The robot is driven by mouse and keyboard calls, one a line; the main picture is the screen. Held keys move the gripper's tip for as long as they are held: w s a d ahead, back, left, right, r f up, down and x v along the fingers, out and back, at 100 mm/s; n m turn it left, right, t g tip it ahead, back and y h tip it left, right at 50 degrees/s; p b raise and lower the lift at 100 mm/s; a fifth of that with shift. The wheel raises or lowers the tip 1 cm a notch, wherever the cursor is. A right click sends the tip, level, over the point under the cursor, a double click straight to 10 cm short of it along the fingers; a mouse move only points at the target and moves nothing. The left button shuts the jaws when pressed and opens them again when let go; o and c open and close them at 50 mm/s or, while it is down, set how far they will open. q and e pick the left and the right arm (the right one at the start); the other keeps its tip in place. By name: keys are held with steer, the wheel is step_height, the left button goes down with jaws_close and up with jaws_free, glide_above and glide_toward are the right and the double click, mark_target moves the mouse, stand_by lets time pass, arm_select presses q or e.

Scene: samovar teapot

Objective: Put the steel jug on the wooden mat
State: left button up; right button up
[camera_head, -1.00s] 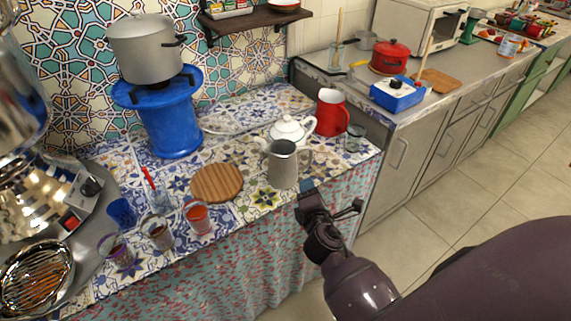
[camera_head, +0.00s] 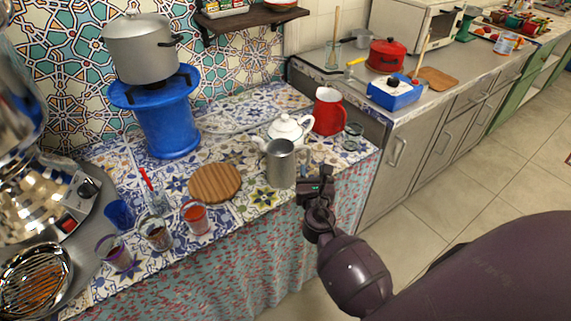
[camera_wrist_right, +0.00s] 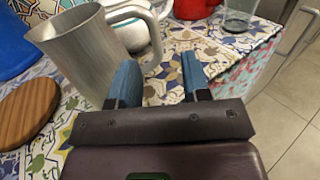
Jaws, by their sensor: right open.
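The steel jug (camera_head: 281,165) stands upright on the patterned tile counter, in front of the white teapot (camera_head: 288,130). The round wooden mat (camera_head: 215,183) lies flat to the left of the jug, with nothing on it. My right gripper (camera_head: 317,172) is just right of the jug, at its handle side. In the right wrist view the gripper (camera_wrist_right: 160,78) is open, with its two blue fingers pointing at the jug's handle (camera_wrist_right: 150,40). The left finger is close to the jug body (camera_wrist_right: 88,52); I cannot tell whether they touch. My left gripper is not seen.
A red pitcher (camera_head: 328,110) and a clear glass (camera_head: 352,136) stand behind and right of the jug. A blue stand (camera_head: 168,125) carries a large pot (camera_head: 141,48).

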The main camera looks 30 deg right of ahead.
mark_target(309, 158)
steer(key=x, duration=0.5)
steer(key=shift+w+a+f+b, duration=0.1)
steer(key=shift+a+f+b, duration=0.15)
steer(key=shift+b, duration=0.05)
steer(key=shift+w+d, duration=0.25)
steer(key=shift+w, duration=0.15)
steer(key=shift+r, duration=0.1)
steer(key=shift+c, duration=0.3)
jaws_close()
